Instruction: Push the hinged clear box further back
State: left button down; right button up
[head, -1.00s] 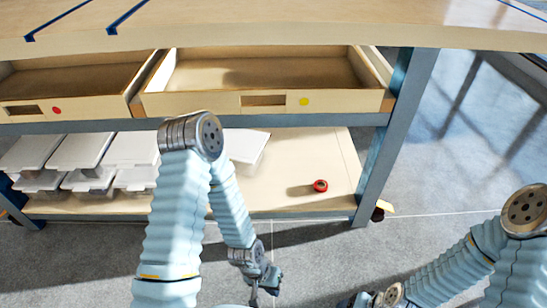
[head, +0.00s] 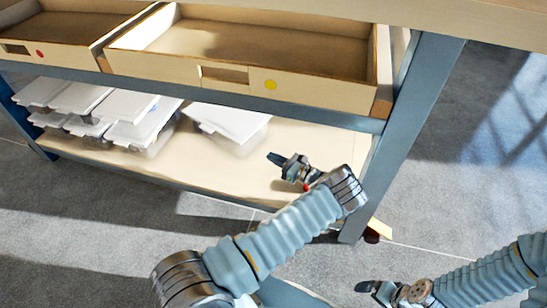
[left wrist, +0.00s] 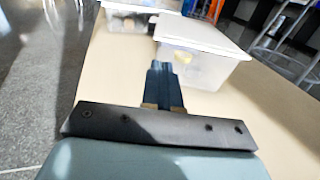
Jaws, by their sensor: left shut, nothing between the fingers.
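A clear box with a white lid (head: 228,122) sits on the lower wooden shelf under the drawers, to the right of the stacked boxes. In the left wrist view, a clear box (left wrist: 197,66) with a white lid stands just beyond the fingertips. My left gripper (head: 273,159) is over the shelf, right of the box, its fingers pointing toward it. Its fingers (left wrist: 160,68) are together and empty. Whether they touch the box is unclear. My right gripper (head: 363,287) hangs low over the floor at the right, too small to read its jaws.
Several white-lidded clear boxes (head: 80,98) are stacked on the left of the shelf (head: 340,150). Two open drawers, one with a yellow dot (head: 270,85), jut out above. A blue-grey table leg (head: 408,120) stands at the right.

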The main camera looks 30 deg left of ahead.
aim_at(242, 143)
pick_arm(q)
jog(key=a, duration=1.1)
jog(key=shift+w, duration=0.3)
jog(key=shift+f, duration=0.1)
jog(key=a+b, duration=0.2)
jog(key=a, duration=0.2)
jog(key=shift+w+f, duration=0.1)
jog(key=shift+f, duration=0.05)
jog(key=shift+a, duration=0.15)
jog(key=shift+r, duration=0.2)
